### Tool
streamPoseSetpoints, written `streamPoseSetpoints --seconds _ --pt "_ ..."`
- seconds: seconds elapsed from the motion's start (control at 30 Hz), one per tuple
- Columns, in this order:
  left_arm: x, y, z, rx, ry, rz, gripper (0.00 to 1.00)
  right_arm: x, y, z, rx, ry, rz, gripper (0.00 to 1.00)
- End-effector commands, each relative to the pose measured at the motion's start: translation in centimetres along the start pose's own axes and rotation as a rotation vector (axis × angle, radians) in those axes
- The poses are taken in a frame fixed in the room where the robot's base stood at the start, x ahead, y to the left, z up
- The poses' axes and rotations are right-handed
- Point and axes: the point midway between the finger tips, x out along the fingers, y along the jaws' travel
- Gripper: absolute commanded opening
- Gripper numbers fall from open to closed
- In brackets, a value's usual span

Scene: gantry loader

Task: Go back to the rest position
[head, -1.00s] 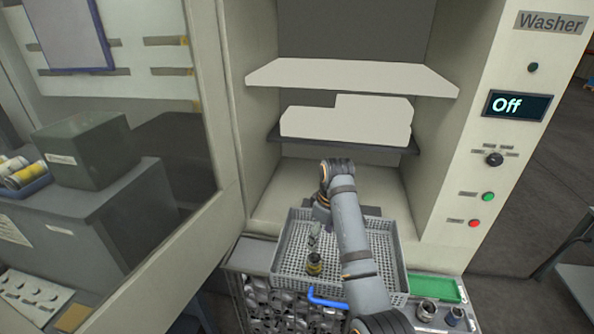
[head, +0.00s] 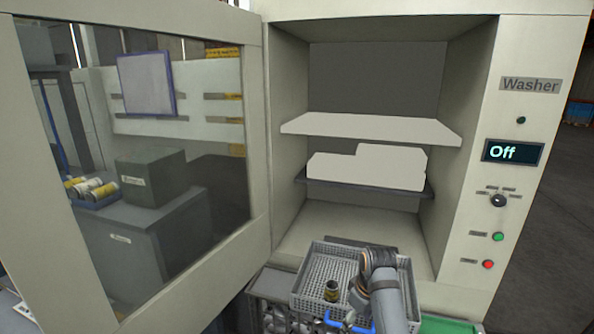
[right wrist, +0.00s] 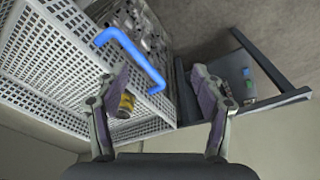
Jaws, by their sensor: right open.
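My right arm reaches over the grey mesh basket (head: 300,283) in the head view, its wrist bent above the basket's right part. In the right wrist view my right gripper (right wrist: 160,75) has its two fingers spread wide, with nothing held between them. A small dark and yellow part (head: 332,291) stands inside the basket; it also shows beside one finger in the right wrist view (right wrist: 126,103). The basket's blue handle (head: 345,325) is at its front edge and also shows in the right wrist view (right wrist: 128,50). My left gripper is not in view.
The washer (head: 528,130) stands open, its display reading Off. Its glass door (head: 150,150) is swung out to the left. A green tray edge (head: 453,325) shows at the lower right.

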Motion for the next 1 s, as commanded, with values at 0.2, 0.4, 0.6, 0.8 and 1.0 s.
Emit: streamPoseSetpoints --seconds 0.2,0.4,0.6,0.8,1.0 --pt "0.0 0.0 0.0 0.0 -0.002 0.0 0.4 3.6 -0.4 5.5 0.138 0.01 0.042 0.68" --pt "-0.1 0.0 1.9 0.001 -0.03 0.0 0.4 6.2 -1.8 12.6 0.295 0.032 0.107 0.68" --pt "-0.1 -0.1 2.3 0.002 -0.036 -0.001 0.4 6.5 -4.1 19.0 0.419 0.066 0.167 0.68" --pt "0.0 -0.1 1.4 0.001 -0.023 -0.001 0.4 5.5 -6.3 23.0 0.491 0.098 0.199 0.68" --pt "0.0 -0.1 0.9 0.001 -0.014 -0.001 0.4 3.8 -8.4 25.8 0.541 0.13 0.214 0.68"
